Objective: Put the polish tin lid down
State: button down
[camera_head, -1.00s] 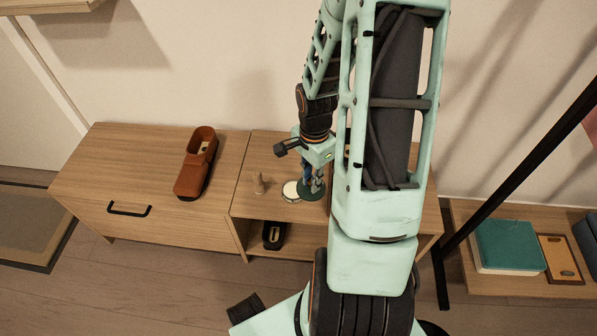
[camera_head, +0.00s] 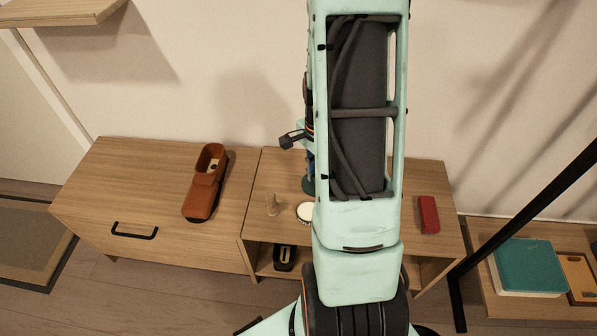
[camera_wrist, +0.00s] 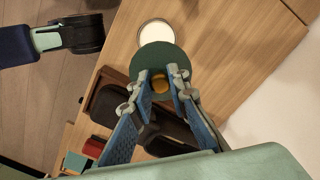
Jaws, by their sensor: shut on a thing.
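The polish tin lid is a flat dark green disc (camera_wrist: 156,57), held between the fingertips of my gripper (camera_wrist: 161,75). My gripper is shut on it. In the head view the lid's edge (camera_head: 308,187) shows behind the tin, but my arm hides most of the gripper. The open polish tin, round with a white top (camera_head: 305,212), stands on the cabinet; it also shows in the wrist view (camera_wrist: 156,35), partly overlapped by the lid. I cannot tell the lid's height above the wood. A small orange-yellow round thing (camera_wrist: 160,84) shows between the fingers.
A brown shoe (camera_head: 204,187) lies on the cabinet's left part (camera_head: 130,175). A red block (camera_head: 428,214) lies to the right. A black object (camera_head: 285,257) sits in the open shelf below.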

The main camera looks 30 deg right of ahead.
jog(key=w+d+f+b, duration=0.1)
jog(key=w+f, duration=0.2)
jog(key=w, duration=0.1)
jog(key=w+d+f+b, duration=0.1)
jog(key=w+d+f, duration=0.1)
jog(key=w+f, duration=0.1)
jog(key=w+d+f+b, duration=0.1)
jog(key=w+f+b, duration=0.1)
jog(key=w, duration=0.3)
jog(key=shift+d+f, duration=0.4)
jog(key=shift+f, duration=0.1)
jog(key=shift+w+d+f, duration=0.1)
jog(key=shift+w+f, duration=0.05)
jog(key=shift+f, duration=0.2)
jog(key=shift+w+f+b, duration=0.15)
jog(key=shift+f+b, duration=0.5)
jog(key=shift+f, duration=0.85)
jog(key=shift+f, duration=0.2)
jog(key=c, duration=1.8)
grip_release()
jog(key=shift+c, duration=0.2)
jog(key=shift+r, duration=0.15)
